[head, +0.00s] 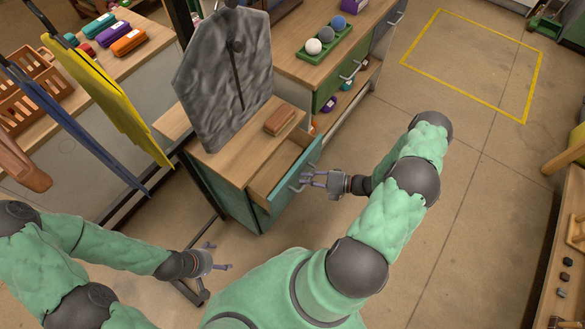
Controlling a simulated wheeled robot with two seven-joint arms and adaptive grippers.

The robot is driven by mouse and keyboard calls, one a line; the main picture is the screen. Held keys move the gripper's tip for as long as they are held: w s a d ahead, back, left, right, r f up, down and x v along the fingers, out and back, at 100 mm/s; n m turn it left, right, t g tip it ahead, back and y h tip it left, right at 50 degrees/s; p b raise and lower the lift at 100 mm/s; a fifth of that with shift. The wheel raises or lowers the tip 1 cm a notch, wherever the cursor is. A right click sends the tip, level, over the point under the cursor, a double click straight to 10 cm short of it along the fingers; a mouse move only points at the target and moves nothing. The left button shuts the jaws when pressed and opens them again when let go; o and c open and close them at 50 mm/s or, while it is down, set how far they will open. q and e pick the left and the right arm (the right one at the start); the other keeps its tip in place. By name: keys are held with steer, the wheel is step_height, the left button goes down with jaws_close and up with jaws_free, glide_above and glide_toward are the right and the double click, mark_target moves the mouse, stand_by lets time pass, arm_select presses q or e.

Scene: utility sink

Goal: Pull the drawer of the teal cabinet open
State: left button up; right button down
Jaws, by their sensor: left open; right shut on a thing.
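The teal cabinet (240,209) stands in the middle with a wooden top. Its drawer (279,178) is partly pulled out, and part of the wooden inside shows. The teal drawer front carries a light bar handle (297,183). My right gripper (307,180) is shut on the handle, coming from the right. My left gripper (220,257) is open and empty, low in front of the cabinet and apart from it.
A grey stone-like slab (222,75) and a brown block (280,120) are on the cabinet top. Behind is a wooden counter with a green tray (328,41) of balls. Aprons hang at left. The floor to the right is free, with a yellow taped outline (525,83).

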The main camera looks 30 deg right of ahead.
steer(key=s+d, duration=0.3)
steer(key=s, duration=0.4)
steer(key=s+d, duration=0.3)
steer(key=s, duration=0.4)
steer(key=c, duration=1.4)
jaws_free()
steer(key=shift+w, duration=0.1)
steer(key=shift+a, duration=0.1)
steer(key=v, duration=1.2)
steer(key=shift+r, duration=0.1)
